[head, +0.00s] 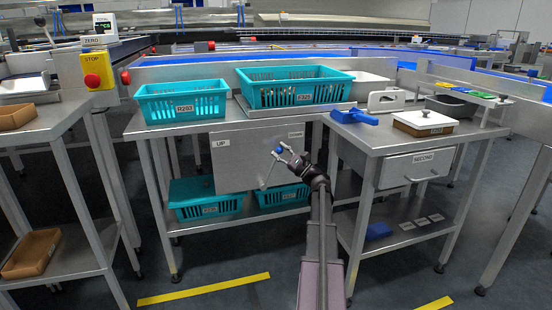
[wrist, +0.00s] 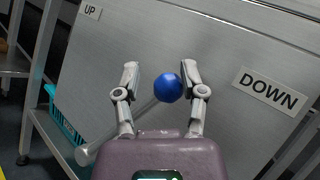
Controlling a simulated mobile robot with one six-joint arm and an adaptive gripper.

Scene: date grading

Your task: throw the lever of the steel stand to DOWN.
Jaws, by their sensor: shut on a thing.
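The steel stand's front panel (head: 238,165) carries an UP label (head: 222,143) at left and a DOWN label (head: 295,135) at right. In the wrist view, UP (wrist: 92,11) is top left and DOWN (wrist: 269,91) is at right. The lever's blue ball knob (head: 279,150) stands up between the labels, its rod leaning right from a pivot low on the panel. My gripper (wrist: 160,82) is shut on the knob (wrist: 168,88), which sits nearer the right finger. The rod (wrist: 125,128) runs down left, partly hidden behind my left finger.
Teal crates (head: 182,101) and (head: 293,88) stand on the stand's top, with more teal crates (head: 206,207) on its lower shelf. A side bench (head: 400,138) with a drawer marked SECOND (head: 420,167) is at right. Yellow strips mark the floor (head: 203,289).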

